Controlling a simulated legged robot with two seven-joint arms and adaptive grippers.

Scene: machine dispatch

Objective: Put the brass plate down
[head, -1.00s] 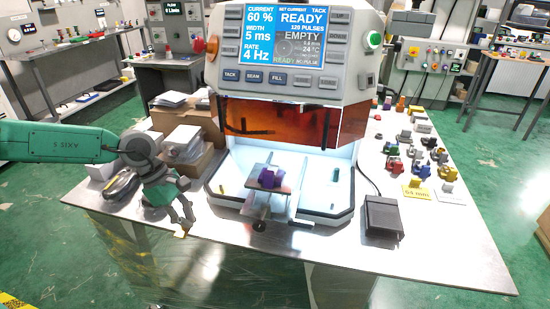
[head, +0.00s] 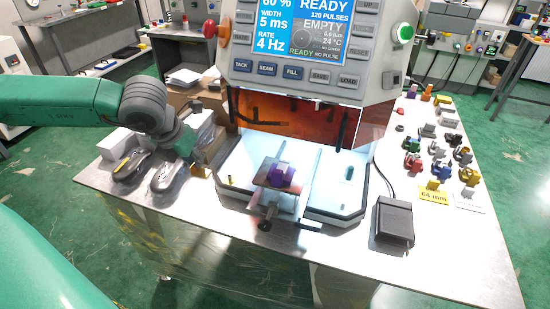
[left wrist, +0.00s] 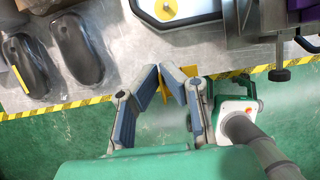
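The brass plate is a small yellow piece (left wrist: 163,92) between my left fingertips in the left wrist view, partly hidden by them. My left gripper (left wrist: 162,76) looks closed on it, and appears over the table edge. In the head view my left wrist hides most of the gripper; a bit of yellow (head: 197,172) shows below it. My right gripper is not in view.
Two dark moulded shapes (head: 130,166) lie on the left of the metal table (head: 340,262). The machine's white tray (head: 235,158) holds a fixture with a purple part (head: 280,175). A black pedal (head: 394,222) and several small coloured parts are at right.

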